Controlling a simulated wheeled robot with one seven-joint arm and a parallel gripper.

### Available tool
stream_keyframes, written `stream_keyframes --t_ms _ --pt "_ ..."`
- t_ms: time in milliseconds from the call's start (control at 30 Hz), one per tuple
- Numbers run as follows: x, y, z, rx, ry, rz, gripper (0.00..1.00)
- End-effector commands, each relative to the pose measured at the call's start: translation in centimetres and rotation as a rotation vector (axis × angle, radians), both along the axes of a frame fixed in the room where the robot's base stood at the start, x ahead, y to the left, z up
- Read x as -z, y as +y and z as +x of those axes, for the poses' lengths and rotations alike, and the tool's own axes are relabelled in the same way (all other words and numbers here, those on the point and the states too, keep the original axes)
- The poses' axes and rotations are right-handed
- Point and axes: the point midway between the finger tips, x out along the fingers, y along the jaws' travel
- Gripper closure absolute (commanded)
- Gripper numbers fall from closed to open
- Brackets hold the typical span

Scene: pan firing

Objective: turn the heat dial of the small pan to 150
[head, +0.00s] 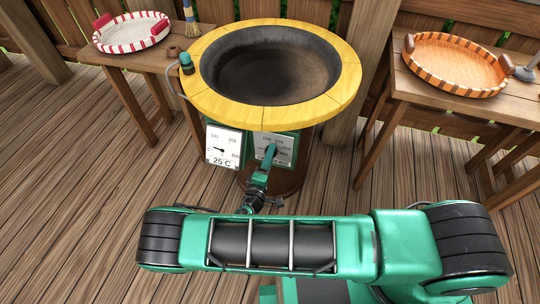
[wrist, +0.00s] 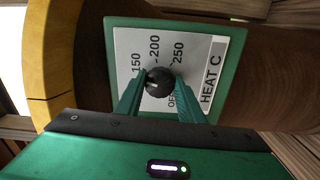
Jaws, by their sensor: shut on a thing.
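The pan (head: 275,68) is a dark bowl in a yellow segmented rim, on a green-fronted stand. The heat panel (head: 283,150) is on the stand's front; in the wrist view the panel (wrist: 125,45) reads 150, 200, 250, OFF and HEAT C. The round black dial knob (wrist: 159,84) sits between the two green fingers of my gripper (wrist: 158,85), which are shut on it. Which mark the knob points to is not clear. In the head view my gripper (head: 270,152) reaches the panel and hides the knob.
A gauge (head: 222,147) left of the panel reads 25 C. A red-and-white tray (head: 132,42) stands on a wooden table at the left, an orange-brown tray (head: 455,75) on another at the right. Wooden deck floor is clear at the left.

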Motion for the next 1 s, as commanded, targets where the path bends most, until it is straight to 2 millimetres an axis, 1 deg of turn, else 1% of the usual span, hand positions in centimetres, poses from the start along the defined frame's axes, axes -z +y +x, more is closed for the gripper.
stream_keyframes --t_ms 33,200,400,900,933,967,1000 --pt "0.28 0.01 -0.15 0.0 -0.003 0.028 0.88" --pt "0.31 0.0 -0.14 0.0 -0.032 0.106 0.88" --pt "0.38 -0.01 -0.14 0.001 -0.05 0.159 0.88" --pt "0.51 -0.08 -0.2 0.002 -0.053 0.176 0.88" --pt "0.51 -0.08 -0.2 0.002 -0.053 0.176 0.63" --pt "0.51 -0.08 -0.2 0.002 -0.053 0.176 0.56" --pt "0.48 -0.08 -0.19 0.002 -0.054 0.175 0.47"
